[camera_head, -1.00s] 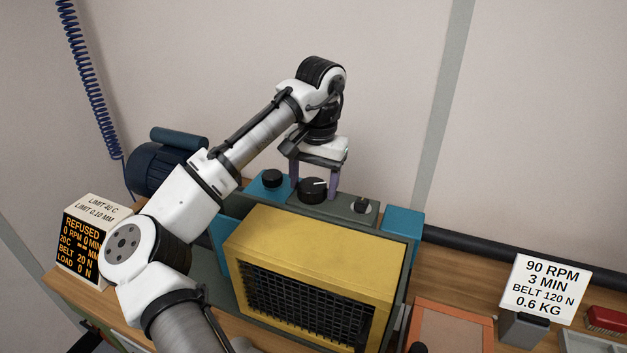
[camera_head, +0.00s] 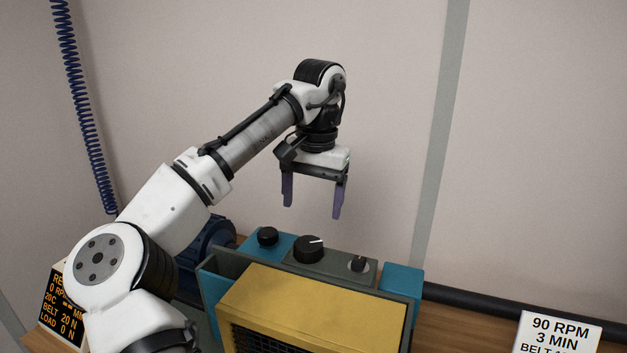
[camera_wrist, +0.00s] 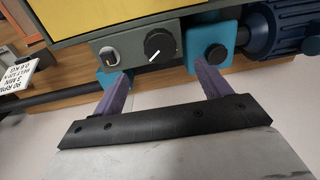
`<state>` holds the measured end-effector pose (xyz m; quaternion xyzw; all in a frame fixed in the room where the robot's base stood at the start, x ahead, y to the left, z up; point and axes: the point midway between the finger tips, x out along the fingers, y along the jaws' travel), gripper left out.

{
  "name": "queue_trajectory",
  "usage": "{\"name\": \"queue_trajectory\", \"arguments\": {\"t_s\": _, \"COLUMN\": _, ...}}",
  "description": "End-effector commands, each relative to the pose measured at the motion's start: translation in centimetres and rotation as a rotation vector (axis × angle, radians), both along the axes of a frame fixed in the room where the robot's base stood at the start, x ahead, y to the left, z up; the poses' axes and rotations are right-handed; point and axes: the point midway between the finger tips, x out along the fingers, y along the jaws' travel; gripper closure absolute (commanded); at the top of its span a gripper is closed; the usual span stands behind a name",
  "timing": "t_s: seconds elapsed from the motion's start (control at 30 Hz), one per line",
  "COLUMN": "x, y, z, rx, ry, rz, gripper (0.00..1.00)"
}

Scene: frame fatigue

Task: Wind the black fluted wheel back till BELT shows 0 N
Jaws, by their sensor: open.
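Three black controls stand on top of the machine. A plain-topped black knob (camera_head: 267,236) is on the left blue block, a larger black dial with a white pointer line (camera_head: 309,249) is in the middle, and a small switch-like knob (camera_head: 358,264) is at right. I cannot make out fluting clearly; the left knob may be the wheel. It also shows in the wrist view (camera_wrist: 215,54), right of the dial (camera_wrist: 160,44). My gripper (camera_head: 312,211) is open and empty, pointing down above the panel, touching nothing. The display (camera_head: 62,310) reads BELT 20 N, partly covered by my arm.
A yellow guard (camera_head: 300,310) fronts the machine between blue end blocks (camera_head: 403,290). A dark blue motor (camera_head: 210,250) is behind at left. A white sign (camera_head: 558,335) stands at right. A blue coiled cable (camera_head: 80,110) hangs at left. Air above the panel is clear.

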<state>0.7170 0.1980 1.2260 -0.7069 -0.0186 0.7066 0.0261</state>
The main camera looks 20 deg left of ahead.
Motion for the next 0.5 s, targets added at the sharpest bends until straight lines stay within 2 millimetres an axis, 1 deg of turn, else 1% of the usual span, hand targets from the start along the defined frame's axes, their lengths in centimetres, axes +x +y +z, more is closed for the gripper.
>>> {"name": "queue_trajectory", "arguments": {"t_s": 0.03, "x": 0.0, "y": 0.0, "z": 1.0, "rx": 0.005, "ry": -0.002, "rz": 0.002, "gripper": 0.24}}
{"name": "queue_trajectory", "arguments": {"t_s": 0.1, "x": 0.0, "y": -0.1, "z": 2.1, "rx": 0.004, "ry": -0.002, "rz": 0.001, "gripper": 0.24}}
{"name": "queue_trajectory", "arguments": {"t_s": 0.2, "x": 0.0, "y": -0.2, "z": 3.2, "rx": 0.003, "ry": 0.0, "rz": 0.001, "gripper": 0.24}}
{"name": "queue_trajectory", "arguments": {"t_s": 0.33, "x": 0.0, "y": -0.3, "z": 4.1, "rx": 0.001, "ry": 0.0, "rz": 0.0, "gripper": 0.24}}
{"name": "queue_trajectory", "arguments": {"t_s": 0.5, "x": 0.0, "y": -0.3, "z": 4.4, "rx": 0.0, "ry": 0.0, "rz": -0.001, "gripper": 0.24}}
